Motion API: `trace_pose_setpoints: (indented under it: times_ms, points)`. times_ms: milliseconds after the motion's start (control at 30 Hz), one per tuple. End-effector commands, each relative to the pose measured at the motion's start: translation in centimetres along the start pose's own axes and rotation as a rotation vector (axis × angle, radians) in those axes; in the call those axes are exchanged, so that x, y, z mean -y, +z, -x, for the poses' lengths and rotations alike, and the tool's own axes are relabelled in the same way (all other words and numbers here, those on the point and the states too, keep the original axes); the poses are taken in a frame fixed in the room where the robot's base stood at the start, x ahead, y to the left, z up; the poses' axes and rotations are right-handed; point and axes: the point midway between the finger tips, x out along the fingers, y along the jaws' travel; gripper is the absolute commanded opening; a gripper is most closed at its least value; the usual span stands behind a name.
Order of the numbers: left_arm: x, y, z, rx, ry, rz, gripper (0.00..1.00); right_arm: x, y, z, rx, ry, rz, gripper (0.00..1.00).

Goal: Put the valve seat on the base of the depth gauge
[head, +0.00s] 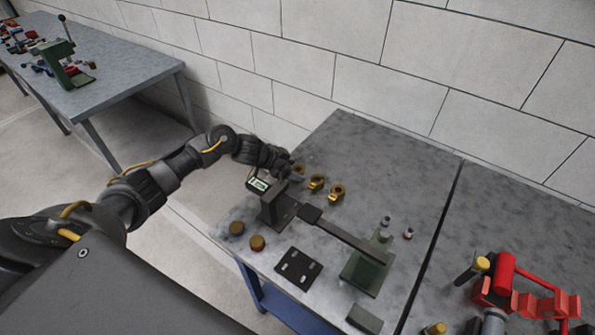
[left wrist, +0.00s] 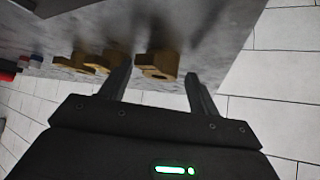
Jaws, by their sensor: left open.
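Three brass pieces with ring-shaped parts stand in a row at the table's back left; which, if any, is the valve seat is not certain. They are the left one (head: 299,169), the middle one (head: 316,182) and the right one (head: 337,192). My left gripper (head: 292,175) is open beside the left one. In the left wrist view, that brass piece (left wrist: 156,66) shows between and beyond the open fingertips (left wrist: 158,75); contact cannot be told. My right gripper is not in view.
Two round brass caps (head: 257,242) and a dark slotted plate (head: 298,268) lie near the front edge. A green base plate (head: 362,275) with a long dark bar (head: 350,238) is to the right. Red parts (head: 510,285) occupy the adjoining table. The back right tabletop is clear.

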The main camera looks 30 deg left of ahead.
Motion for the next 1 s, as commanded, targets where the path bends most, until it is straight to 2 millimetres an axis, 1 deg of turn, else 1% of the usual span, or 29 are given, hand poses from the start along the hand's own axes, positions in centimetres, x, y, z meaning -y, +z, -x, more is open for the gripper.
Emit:
trace_pose_setpoints:
  times_ms: [33,100,333,367,800,1000]
  points:
    - [-0.06,0.0,-0.52,0.001,0.001,0.001,0.62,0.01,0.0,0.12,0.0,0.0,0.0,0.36]
    - [-0.05,0.03,-0.94,0.001,0.001,0.0,0.62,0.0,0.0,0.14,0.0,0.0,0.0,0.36]
    - [0.0,0.11,-1.12,0.001,0.0,-0.001,0.62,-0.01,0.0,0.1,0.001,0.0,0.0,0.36]
    - [-0.01,0.11,-1.11,0.001,0.0,-0.001,0.59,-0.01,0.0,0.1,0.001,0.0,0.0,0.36]
    - [0.01,0.05,-1.07,0.0,-0.001,-0.001,0.01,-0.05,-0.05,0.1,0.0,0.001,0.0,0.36]
    - [0.01,0.05,-1.04,0.0,-0.001,-0.001,0.01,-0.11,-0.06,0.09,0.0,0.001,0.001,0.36]
